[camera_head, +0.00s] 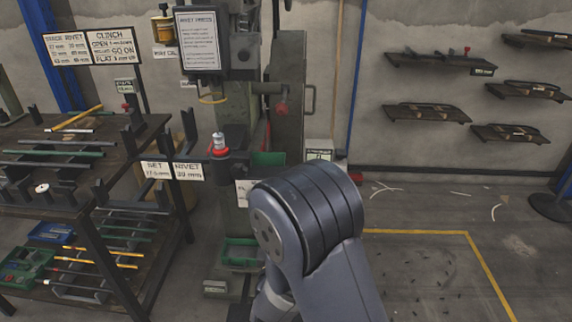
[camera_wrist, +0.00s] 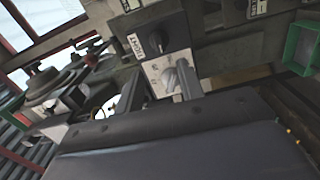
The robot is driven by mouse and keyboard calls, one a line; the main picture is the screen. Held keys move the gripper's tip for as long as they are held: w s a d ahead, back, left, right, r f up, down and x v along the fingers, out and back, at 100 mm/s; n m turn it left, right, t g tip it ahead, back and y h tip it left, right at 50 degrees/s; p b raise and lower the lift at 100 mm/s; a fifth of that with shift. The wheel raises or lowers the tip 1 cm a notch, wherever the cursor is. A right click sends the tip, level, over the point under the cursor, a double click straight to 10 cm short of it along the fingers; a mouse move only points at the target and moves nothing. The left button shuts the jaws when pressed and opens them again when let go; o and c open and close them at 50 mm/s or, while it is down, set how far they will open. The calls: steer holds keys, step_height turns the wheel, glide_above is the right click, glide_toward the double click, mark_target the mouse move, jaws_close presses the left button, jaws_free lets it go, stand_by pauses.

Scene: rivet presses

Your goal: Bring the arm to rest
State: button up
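My arm (camera_head: 315,225) rises from the bottom middle of the head view, with its rounded dark joint in front of the press. It hides my gripper there. In the wrist view, the dark body of my gripper fills the lower part. Its two narrow fingers stand apart, so my gripper (camera_wrist: 160,78) looks open, with nothing seen held in it. A pale control plate with a grey knob (camera_wrist: 170,77) shows beyond and between the fingers. I cannot tell whether the fingers touch it.
The rivet press (camera_head: 236,110) stands just behind my arm. A dark rack (camera_head: 150,135) with rods and bins fills the left side. Wall shelves (camera_head: 428,113) hang at the right. The floor inside the yellow line (camera_head: 415,232) at right is open, with small scraps on it.

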steer(key=w, duration=0.9)
steer(key=shift+w+d, duration=0.2)
steer(key=shift+w, duration=0.2)
